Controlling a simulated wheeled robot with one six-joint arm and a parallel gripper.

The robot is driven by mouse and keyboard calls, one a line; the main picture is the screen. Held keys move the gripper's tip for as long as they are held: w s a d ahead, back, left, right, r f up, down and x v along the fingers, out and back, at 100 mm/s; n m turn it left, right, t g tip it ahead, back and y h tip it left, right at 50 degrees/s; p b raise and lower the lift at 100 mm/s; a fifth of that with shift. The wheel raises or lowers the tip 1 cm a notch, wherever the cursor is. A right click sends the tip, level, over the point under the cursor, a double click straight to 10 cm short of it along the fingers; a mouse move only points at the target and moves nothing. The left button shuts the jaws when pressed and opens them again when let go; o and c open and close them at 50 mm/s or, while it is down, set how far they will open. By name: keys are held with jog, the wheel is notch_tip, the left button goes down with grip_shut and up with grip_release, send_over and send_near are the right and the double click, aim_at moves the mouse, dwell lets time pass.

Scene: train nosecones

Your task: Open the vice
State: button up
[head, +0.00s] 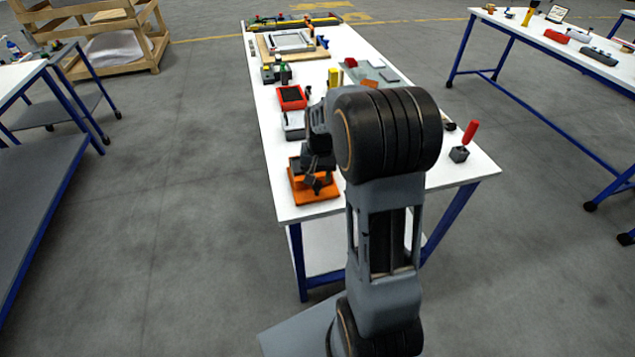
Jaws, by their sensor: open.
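The vice (300,192) looks like an orange block with dark parts, at the near left corner of the white-topped workbench (460,178). My gripper (315,182) is over the vice, pointing down at it, with its dark fingers open. The fingers overlap the vice in this view, so I cannot tell whether they touch it. My gripper hides part of the vice, and I cannot make out its handle or how far its jaws stand apart.
A red tray (292,97) and a grey box (293,124) lie behind the vice. A red-handled tool (470,132) stands in a dark holder at the right edge. My arm hides the bench's middle. Another bench (540,40) stands at right, with open floor between.

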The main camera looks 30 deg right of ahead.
aim_at(317, 183)
jog(key=shift+f, duration=1.95)
jog(key=shift+c, duration=0.3)
jog(key=c, duration=0.6)
